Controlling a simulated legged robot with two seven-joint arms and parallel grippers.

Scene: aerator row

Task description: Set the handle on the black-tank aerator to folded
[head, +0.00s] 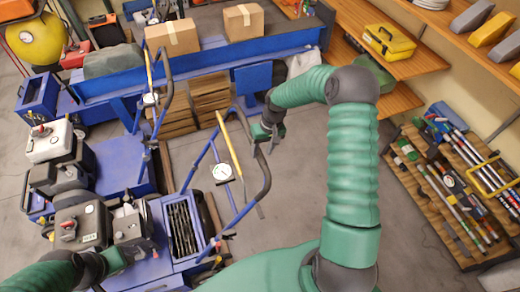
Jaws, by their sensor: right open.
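The black-tank aerator (176,262) stands at the lower left, a blue machine with a black tank (82,226) on its engine. Its handle (241,215), a blue tube frame with a dark grip bar, rises toward the upper right, unfolded. A yellow lever and a round white dial sit within the frame. My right gripper (273,139) is open and empty, just beside the upper part of the handle; I cannot tell whether it touches. My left gripper (148,247) is low over the engine side of this aerator; its finger opening is unclear.
A similar aerator with a white tank (48,140) stands just behind, its own handle raised. A blue bench with cardboard boxes (171,37) lies beyond. A wooden rack of tools (455,195) stands at right, with shelves above. Grey floor is clear between handle and rack.

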